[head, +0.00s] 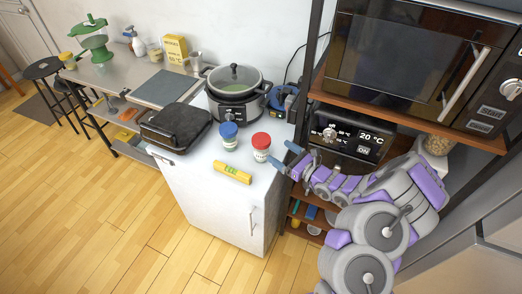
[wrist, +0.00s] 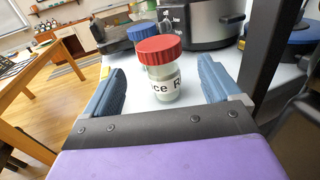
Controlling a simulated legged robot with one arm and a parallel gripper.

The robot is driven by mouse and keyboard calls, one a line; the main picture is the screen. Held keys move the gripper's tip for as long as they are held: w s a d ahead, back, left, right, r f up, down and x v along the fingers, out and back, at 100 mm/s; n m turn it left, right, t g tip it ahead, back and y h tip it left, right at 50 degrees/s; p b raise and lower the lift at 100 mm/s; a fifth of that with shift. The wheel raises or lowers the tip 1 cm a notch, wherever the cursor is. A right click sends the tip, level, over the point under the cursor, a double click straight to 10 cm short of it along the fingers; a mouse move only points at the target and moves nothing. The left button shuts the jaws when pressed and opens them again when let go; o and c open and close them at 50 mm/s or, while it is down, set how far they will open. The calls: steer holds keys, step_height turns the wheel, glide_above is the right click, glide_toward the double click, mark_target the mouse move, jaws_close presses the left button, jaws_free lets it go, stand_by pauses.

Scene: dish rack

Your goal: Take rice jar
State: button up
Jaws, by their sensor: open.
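The rice jar (head: 261,147) has a red lid and a white label and stands upright on the white cabinet top. In the wrist view the jar (wrist: 163,82) stands between and ahead of my open fingers, with part of the word "Rice" showing on its label. My gripper (head: 282,155) is at the right edge of the cabinet top, its blue fingers pointing at the jar. In the wrist view my gripper (wrist: 160,85) is open, with a gap on each side of the jar and nothing held.
A blue-lidded jar (head: 228,135) stands left of the rice jar, and a yellow package (head: 232,173) lies in front. A slow cooker (head: 235,92) and a black grill (head: 175,126) stand behind. A dark rack post (wrist: 264,45) is close on the right in the wrist view.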

glide_toward(256, 135)
steer(key=x, duration=0.1)
steer(key=b+x, duration=0.1)
steer(key=shift+w+a+f, duration=0.25)
steer(key=shift+w+f, duration=0.05)
steer(key=shift+w, duration=0.05)
steer(key=b+x, duration=0.1)
steer(key=x, duration=0.3)
steer(key=shift+a+f, duration=0.1)
steer(key=shift+a, duration=0.05)
steer(key=shift+w+a, duration=0.25)
steer(key=shift+a, duration=0.2)
steer(key=shift+c, duration=0.4)
steer(key=shift+d, duration=0.1)
steer(key=c, duration=1.4)
steer(key=shift+c, duration=0.2)
